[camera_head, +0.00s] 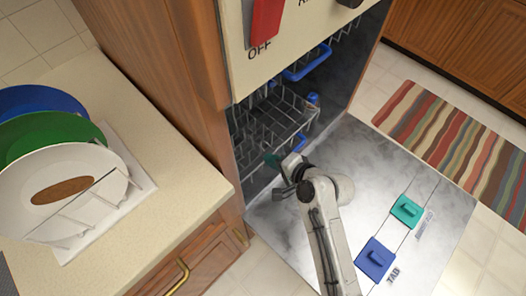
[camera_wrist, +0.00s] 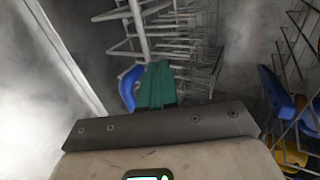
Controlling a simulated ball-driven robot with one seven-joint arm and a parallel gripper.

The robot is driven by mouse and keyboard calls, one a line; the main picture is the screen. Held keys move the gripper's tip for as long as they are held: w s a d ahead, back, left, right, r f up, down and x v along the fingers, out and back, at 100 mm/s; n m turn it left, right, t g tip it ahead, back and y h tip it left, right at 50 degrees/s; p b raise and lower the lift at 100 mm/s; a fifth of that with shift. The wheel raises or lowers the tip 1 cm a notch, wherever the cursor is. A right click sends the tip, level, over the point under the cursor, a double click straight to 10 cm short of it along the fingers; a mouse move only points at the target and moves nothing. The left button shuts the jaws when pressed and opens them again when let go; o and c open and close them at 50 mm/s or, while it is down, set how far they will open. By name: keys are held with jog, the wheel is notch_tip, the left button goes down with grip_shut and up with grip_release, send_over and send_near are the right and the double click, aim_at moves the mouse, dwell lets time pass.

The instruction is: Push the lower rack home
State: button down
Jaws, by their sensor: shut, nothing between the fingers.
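The dishwasher stands open, and its door (camera_head: 375,190) lies flat on the floor side. The lower rack (camera_head: 285,125), a grey wire basket with tines, sits inside the cavity near the opening. My gripper (camera_head: 272,160) is at the cavity mouth, just below the rack's near side. In the wrist view its teal fingers (camera_wrist: 156,72) are together and empty, pointing toward grey wires (camera_wrist: 190,45). A blue part (camera_wrist: 130,88) is close beside the fingers. I cannot tell whether the fingers touch the rack.
A blue handle (camera_head: 308,62) is higher in the cavity. Blue (camera_head: 375,259) and teal (camera_head: 407,211) tab pieces lie on the door. A counter (camera_head: 165,215) at left holds plates in a white rack (camera_head: 75,225). A striped rug (camera_head: 450,140) lies at right.

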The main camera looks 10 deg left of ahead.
aim_at(246, 139)
jog(key=shift+w+a, duration=1.2)
jog(key=shift+a, duration=0.3)
jog(key=w+a, duration=0.1)
jog(key=a, duration=0.1)
jog(key=w+a, duration=0.2)
jog(key=shift+r, duration=0.15)
